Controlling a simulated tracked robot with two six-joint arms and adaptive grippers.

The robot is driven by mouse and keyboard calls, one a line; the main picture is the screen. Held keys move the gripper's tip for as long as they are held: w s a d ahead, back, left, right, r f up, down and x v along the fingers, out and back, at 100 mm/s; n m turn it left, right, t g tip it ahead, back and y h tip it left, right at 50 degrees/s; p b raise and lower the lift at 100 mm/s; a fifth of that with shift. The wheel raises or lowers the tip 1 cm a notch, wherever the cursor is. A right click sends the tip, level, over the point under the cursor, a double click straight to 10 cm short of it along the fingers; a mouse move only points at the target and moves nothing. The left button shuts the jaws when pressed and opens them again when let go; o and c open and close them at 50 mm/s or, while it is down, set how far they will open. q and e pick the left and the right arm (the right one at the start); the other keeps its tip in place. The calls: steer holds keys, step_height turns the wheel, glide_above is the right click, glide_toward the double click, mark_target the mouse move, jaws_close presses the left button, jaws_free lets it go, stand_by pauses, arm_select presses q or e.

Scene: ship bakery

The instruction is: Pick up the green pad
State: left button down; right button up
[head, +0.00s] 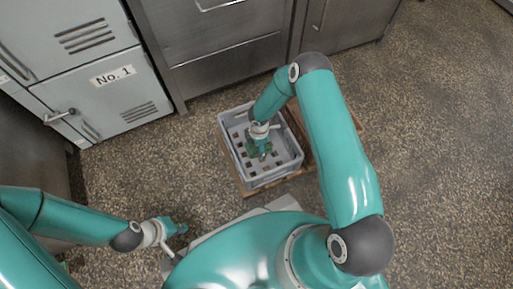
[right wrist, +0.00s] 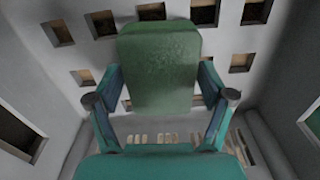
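The green pad (right wrist: 160,68) is a rounded, upright-looking block in the right wrist view, between the two fingers of my right gripper (right wrist: 160,95). The fingers press against its left and right sides, and their tips are partly hidden by it. In the head view my right gripper (head: 262,152) reaches down into a grey crate (head: 232,120), where the pad is mostly hidden by the gripper. I cannot tell whether the pad touches the crate floor. My left gripper (head: 177,228) is away from the crate, low over the floor at the left, and its fingers are unclear.
The grey crate has slotted walls and a floor with square holes, and sits on a wooden pallet (head: 236,178). Grey lockers (head: 105,80) and steel cabinets (head: 225,65) stand behind it. The speckled floor at right (head: 440,150) is clear.

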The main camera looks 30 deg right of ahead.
steer(key=shift+c, duration=1.4)
step_height(320, 180, up, 20)
steer(key=p, duration=0.7)
steer(key=shift+p, duration=0.4)
steer(key=shift+c, duration=0.2)
